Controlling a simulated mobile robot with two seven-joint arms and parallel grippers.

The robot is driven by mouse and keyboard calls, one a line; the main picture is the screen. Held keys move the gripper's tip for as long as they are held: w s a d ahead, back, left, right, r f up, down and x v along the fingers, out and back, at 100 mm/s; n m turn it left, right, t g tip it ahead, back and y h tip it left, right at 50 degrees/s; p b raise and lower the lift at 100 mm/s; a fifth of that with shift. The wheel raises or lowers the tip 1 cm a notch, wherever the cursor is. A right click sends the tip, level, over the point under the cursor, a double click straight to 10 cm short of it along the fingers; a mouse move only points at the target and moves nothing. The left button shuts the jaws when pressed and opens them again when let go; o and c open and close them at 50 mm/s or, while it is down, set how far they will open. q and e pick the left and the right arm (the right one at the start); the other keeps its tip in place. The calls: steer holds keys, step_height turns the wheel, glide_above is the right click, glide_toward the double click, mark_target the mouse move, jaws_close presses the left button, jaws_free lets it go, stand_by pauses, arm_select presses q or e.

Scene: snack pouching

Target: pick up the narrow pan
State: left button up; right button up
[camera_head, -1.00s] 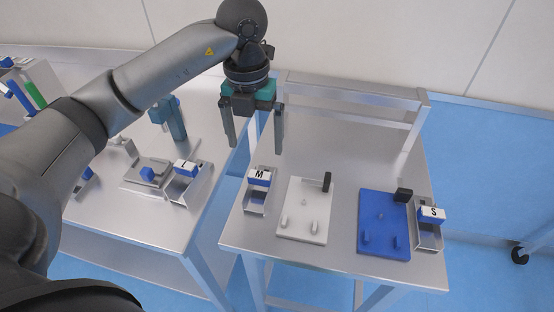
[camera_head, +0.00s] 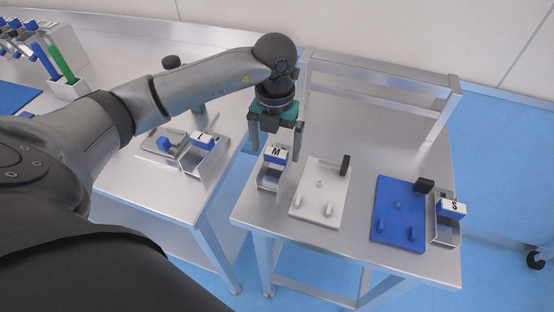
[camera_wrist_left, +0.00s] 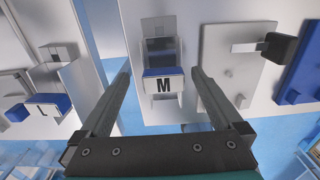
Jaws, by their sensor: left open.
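Three small metal pans with blue-and-white letter tags are in the head view. The M pan (camera_head: 269,181) stands at the left end of the near table, the S pan (camera_head: 446,231) at its right end, and the L pan (camera_head: 207,163) on the left table. I cannot tell for certain which is the narrow pan; M and S both look narrower than L. My left gripper (camera_head: 275,152) is open and empty above the M pan. In the left wrist view, the M pan (camera_wrist_left: 160,45) shows between the open fingers (camera_wrist_left: 159,73), apart from them. My right gripper is not in view.
A white plate (camera_head: 322,185) with pegs lies right of the M pan, and a blue plate (camera_head: 399,215) lies left of the S pan. A gap separates the two tables. A raised metal rail (camera_head: 380,85) runs along the back; the table before it is clear.

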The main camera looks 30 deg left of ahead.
mark_target(277, 159)
arm_select(q)
steer(key=f, duration=0.4)
steer(key=shift+d+f, duration=0.25)
steer(key=shift+r, duration=0.1)
jaws_close()
stand_by(0.4)
